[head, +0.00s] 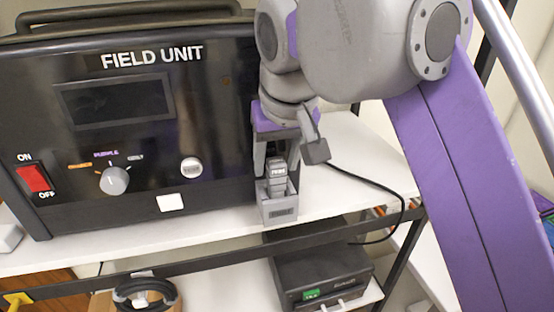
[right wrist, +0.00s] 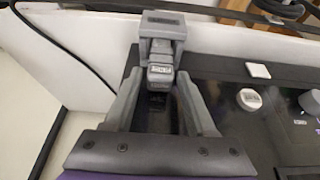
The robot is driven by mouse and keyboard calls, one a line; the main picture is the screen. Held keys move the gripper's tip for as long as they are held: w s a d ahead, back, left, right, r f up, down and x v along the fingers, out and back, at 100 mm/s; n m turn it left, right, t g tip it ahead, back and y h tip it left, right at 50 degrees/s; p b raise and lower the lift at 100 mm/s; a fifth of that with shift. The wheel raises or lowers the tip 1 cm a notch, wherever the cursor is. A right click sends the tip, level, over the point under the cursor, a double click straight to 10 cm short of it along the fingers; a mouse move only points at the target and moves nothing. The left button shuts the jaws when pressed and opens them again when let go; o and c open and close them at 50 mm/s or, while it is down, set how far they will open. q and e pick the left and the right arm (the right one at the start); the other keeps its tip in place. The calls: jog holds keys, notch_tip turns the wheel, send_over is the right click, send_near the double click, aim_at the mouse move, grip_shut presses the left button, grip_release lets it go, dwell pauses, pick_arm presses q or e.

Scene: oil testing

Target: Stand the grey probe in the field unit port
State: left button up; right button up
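The grey probe (head: 278,178), with a small label, stands upright in a grey labelled holder (head: 280,211) at the right front corner of the field unit (head: 130,120). I take this holder to be the port. In the right wrist view the probe (right wrist: 160,74) sits against the holder (right wrist: 163,24). My right gripper (head: 277,160) comes down from above with one finger on each side of the probe. In the right wrist view my right gripper (right wrist: 160,88) is open, with narrow gaps beside the probe. The probe's lower end is hidden. My left gripper is not in view.
The white shelf (head: 345,185) is clear right of the unit, except for a black cable (head: 375,183). A black device (head: 320,268) and a coiled black cable (head: 146,295) are below. The unit has a red switch (head: 33,178) and grey knob (head: 114,181).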

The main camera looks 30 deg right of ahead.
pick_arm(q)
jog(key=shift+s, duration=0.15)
pick_arm(e)
jog(key=shift+o, duration=0.4)
jog(key=shift+s, duration=0.15)
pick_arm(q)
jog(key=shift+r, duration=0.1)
pick_arm(e)
jog(key=shift+r, duration=0.1)
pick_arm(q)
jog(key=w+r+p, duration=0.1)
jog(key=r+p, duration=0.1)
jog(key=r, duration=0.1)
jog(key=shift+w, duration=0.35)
pick_arm(e)
jog(key=v, duration=0.7)
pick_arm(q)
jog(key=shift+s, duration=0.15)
pick_arm(e)
jog(key=shift+s+r, duration=0.15)
jog(key=shift+r, duration=0.05)
